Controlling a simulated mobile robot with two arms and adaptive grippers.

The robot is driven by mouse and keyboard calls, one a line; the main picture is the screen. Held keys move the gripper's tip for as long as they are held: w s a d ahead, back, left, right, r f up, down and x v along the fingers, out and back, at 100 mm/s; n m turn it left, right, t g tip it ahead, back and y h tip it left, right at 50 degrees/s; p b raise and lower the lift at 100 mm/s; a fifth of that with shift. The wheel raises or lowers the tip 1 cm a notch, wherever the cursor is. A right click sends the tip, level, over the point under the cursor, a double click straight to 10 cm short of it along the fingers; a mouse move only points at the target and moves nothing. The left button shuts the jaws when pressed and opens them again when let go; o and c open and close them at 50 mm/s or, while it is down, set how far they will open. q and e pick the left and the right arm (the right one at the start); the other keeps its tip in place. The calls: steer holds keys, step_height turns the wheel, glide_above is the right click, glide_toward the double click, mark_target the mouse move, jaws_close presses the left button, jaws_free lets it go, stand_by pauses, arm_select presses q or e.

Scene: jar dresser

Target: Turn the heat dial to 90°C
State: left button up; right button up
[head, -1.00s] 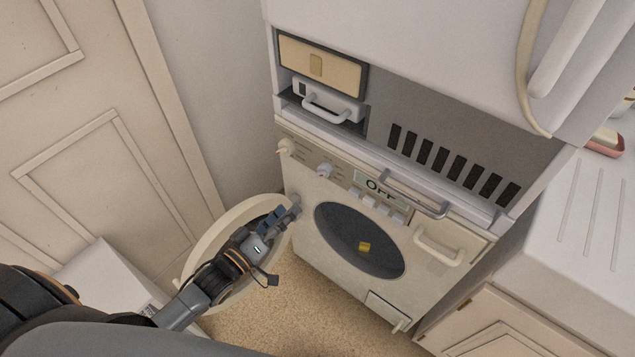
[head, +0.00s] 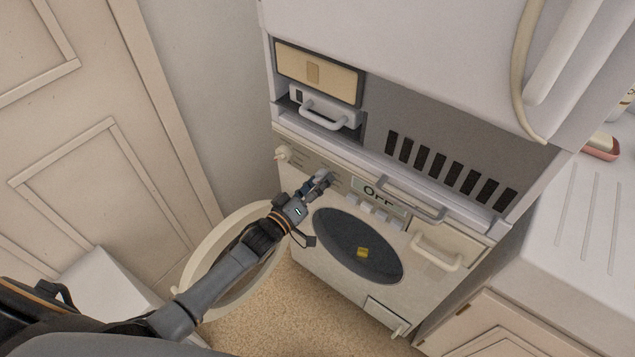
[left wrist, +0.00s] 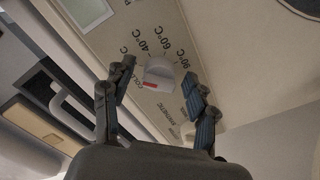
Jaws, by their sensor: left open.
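The heat dial (left wrist: 159,73) is a white knob with a red mark, between the open fingers of my left gripper (left wrist: 152,95) in the left wrist view. The printed labels COLD, 40°C, 60°C and 90°C curve around it. The red mark lies on the dial's lower left, on the side of COLD. In the head view my left gripper (head: 323,181) is at the washing machine's (head: 300,222) control panel and mostly hides this dial. I cannot tell whether the fingers touch it. My right gripper is not in view.
A second knob (head: 284,153) sits left on the panel; the OFF display (head: 379,194) is to the right. The round door (head: 196,249) hangs open below my arm. A yellow item (head: 362,252) is inside the drum. Handles stick out of the front.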

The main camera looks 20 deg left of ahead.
arm_select(q)
steer(key=c, duration=1.2)
steer(key=shift+o, duration=0.2)
